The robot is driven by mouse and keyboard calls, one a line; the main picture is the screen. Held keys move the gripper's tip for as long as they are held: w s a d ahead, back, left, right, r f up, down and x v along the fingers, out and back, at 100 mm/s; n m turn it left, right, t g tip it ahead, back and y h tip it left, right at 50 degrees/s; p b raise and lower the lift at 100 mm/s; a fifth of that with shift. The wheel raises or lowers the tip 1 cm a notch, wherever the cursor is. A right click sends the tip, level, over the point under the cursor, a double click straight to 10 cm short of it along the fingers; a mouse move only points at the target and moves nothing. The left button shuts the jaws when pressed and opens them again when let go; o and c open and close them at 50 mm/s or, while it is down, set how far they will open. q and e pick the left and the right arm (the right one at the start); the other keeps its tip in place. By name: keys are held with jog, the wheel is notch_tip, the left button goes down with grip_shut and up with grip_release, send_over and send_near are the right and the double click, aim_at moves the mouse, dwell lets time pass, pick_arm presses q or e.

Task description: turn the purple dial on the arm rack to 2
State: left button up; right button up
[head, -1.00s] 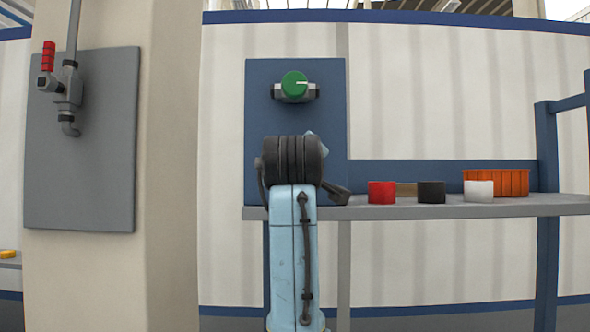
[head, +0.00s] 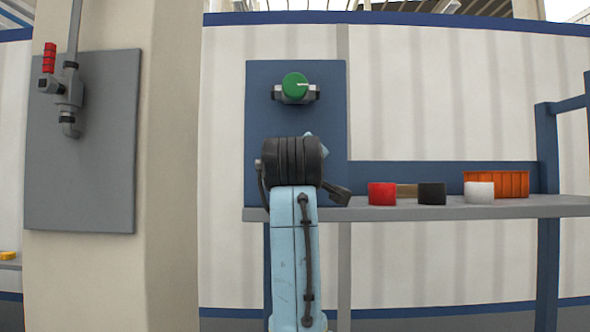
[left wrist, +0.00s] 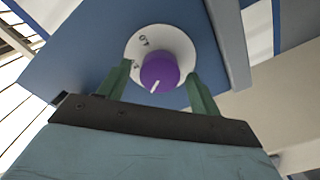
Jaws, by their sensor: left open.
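The purple dial (left wrist: 159,71) shows in the left wrist view on a round white plate (left wrist: 176,40) with dark digits; I make out a 0, but the others are hard to read. A white line on the dial points toward the bottom of that picture. My left gripper (left wrist: 158,73) is open, with one green finger on each side of the dial; I cannot tell whether they touch it. In the head view my arm hides the purple dial and the gripper. My right gripper is not in view.
A shelf (head: 430,211) to the right holds a red piece (head: 382,194), a black piece (head: 431,193), a white piece (head: 479,192) and an orange bin (head: 512,184). A pillar stands at left.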

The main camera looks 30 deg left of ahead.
pick_arm(q)
jog(key=b+v, duration=0.3)
jog(key=v, duration=1)
jog(key=shift+s+b, duration=0.25)
jog(key=shift+b, duration=0.1)
